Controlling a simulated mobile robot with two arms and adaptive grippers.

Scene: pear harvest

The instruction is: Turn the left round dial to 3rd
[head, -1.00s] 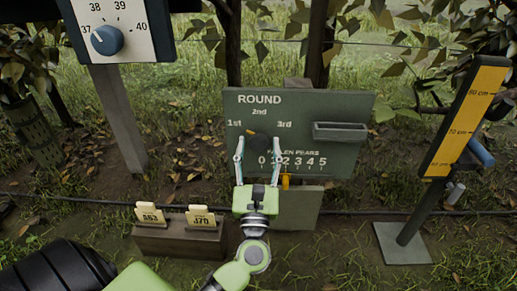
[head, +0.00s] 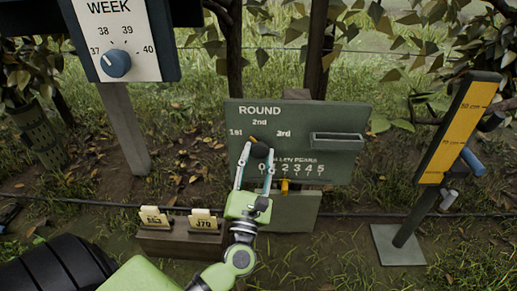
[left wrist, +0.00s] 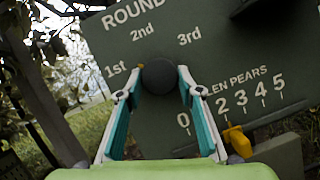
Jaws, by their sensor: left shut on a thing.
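The round dial (head: 260,149) is a dark knob on the green ROUND board (head: 345,170), below the labels 1st, 2nd and 3rd. In the left wrist view the dial (left wrist: 160,76) has a small orange mark at its upper left, pointing towards 1st. My left gripper (head: 258,152) has its two pale teal fingers on either side of the dial and is shut on it. In the left wrist view the fingertips of my left gripper (left wrist: 156,84) sit at the dial's left and right sides. My right gripper is not in view.
A yellow lever (head: 284,186) sits under the FALLEN PEARS scale, right of my left gripper. A tray (head: 337,142) juts from the board. A WEEK dial (head: 117,63) stands upper left, a card box (head: 180,243) lower left, a yellow height gauge (head: 458,130) right.

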